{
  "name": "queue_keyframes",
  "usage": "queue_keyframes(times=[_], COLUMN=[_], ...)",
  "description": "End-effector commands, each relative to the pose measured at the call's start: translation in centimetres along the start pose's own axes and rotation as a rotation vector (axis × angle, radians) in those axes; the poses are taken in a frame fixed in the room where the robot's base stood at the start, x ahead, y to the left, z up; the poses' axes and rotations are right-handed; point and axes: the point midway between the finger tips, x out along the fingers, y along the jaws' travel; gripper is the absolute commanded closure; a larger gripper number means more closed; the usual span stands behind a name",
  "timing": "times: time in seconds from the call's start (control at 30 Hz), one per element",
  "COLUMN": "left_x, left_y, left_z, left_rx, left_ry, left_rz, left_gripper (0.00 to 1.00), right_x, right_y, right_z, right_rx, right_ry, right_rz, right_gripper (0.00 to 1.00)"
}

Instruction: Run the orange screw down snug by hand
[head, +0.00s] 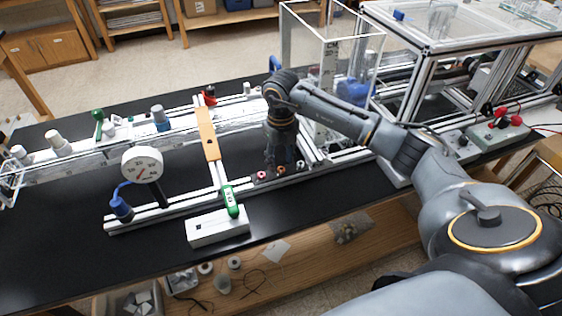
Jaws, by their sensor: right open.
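Several small knobs or screw heads sit in a row on the near aluminium rail (176,209). An orange-brown one (281,170), which looks like the orange screw, is in the middle, just below my right gripper (284,165). A pink-red one (261,176) is to its left and another reddish one (300,164) to its right. My right gripper points down from above, open, with its dark fingers close over the middle head. I cannot tell whether the fingers touch it or how far the screw stands out. My left gripper is not in view.
A round dial gauge (142,164) stands left. A clear box (303,40) stands behind my arm. Black tabletop (50,240) is free at front left.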

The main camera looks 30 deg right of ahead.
Motion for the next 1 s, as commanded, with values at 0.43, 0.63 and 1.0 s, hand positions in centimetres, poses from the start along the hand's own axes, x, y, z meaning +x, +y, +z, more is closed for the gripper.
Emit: queue_keyframes(times=[0.43, 0.63, 1.0], left_x=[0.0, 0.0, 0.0], left_y=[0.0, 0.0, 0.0], left_z=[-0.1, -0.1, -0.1], left_rx=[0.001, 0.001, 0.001], left_ry=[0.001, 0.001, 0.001], left_rz=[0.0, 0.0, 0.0], left_gripper=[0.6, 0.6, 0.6], right_x=[-8.9, -10.3, -10.4], right_y=[0.0, -0.1, -0.1], right_z=[0.1, 0.0, 0.0], right_rx=[0.0, 0.001, 0.001], right_ry=[-0.005, -0.002, -0.002], right_rz=[-0.001, 0.0, -0.001], right_gripper=[0.57, 0.57, 0.57])
